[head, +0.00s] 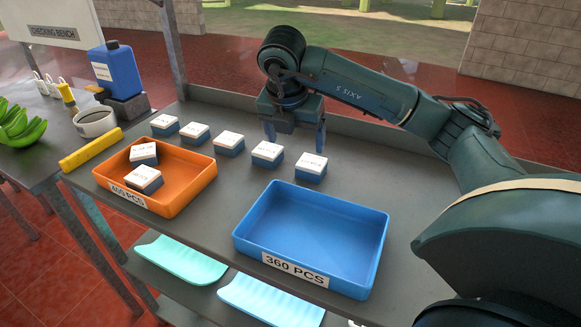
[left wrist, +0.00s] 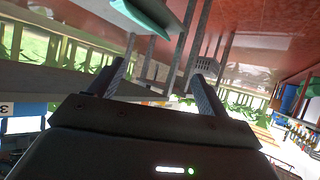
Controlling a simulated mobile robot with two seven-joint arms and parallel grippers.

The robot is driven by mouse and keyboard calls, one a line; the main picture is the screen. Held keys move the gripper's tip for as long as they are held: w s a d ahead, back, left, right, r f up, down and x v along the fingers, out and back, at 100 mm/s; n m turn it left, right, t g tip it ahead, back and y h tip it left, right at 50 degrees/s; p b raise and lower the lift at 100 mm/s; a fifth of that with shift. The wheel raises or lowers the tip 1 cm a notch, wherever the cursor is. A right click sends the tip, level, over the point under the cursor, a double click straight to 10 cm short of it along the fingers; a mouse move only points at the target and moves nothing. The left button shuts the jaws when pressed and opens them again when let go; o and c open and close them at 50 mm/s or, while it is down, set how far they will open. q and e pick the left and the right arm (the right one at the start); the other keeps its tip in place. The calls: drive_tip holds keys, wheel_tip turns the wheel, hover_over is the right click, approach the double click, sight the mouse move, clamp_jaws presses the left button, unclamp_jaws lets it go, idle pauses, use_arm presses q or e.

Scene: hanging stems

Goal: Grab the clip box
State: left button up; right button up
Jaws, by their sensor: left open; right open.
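Several small clip boxes with white lids and blue-grey sides stand in a row on the grey bench in the head view, among them one (head: 267,153) just in front of my right gripper and the rightmost one (head: 311,166). Two more clip boxes, one (head: 143,152) behind the other (head: 143,178), sit in an orange tray. My right gripper (head: 294,138) is open, pointing down with empty fingers behind the row's right end. My left gripper (left wrist: 162,82) is open and empty in the left wrist view, away from the boxes; the head view does not show it.
The orange tray (head: 190,190) is at the left of the bench. An empty blue tray (head: 375,243), labelled 360 PCS, stands at the front. The bench right of the row is clear.

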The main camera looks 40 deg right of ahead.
drive_tip(key=d+b, duration=0.1)
drive_tip(key=d, duration=0.1)
hover_over(312, 162)
drive_tip(key=a, duration=0.2)
drive_tip(key=shift+m+h, duration=0.3)
drive_tip(key=shift+m, duration=0.1)
drive_tip(key=f, duration=0.5)
drive_tip(key=shift+s+a+f+b, duration=0.2)
drive_tip(key=shift+s+b, duration=0.2)
drive_tip(key=shift+d+p+x, duration=0.15)
drive_tip(key=shift+p+x, duration=0.05)
drive_tip(key=shift+x, duration=1.3)
drive_tip(key=shift+d+p+x, duration=0.1)
drive_tip(key=shift+p+x, duration=0.05)
drive_tip(key=shift+x, duration=1.4)
drive_tip(key=shift+r, duration=0.1)
drive_tip(key=shift+c, duration=0.2)
drive_tip(key=c, duration=1)
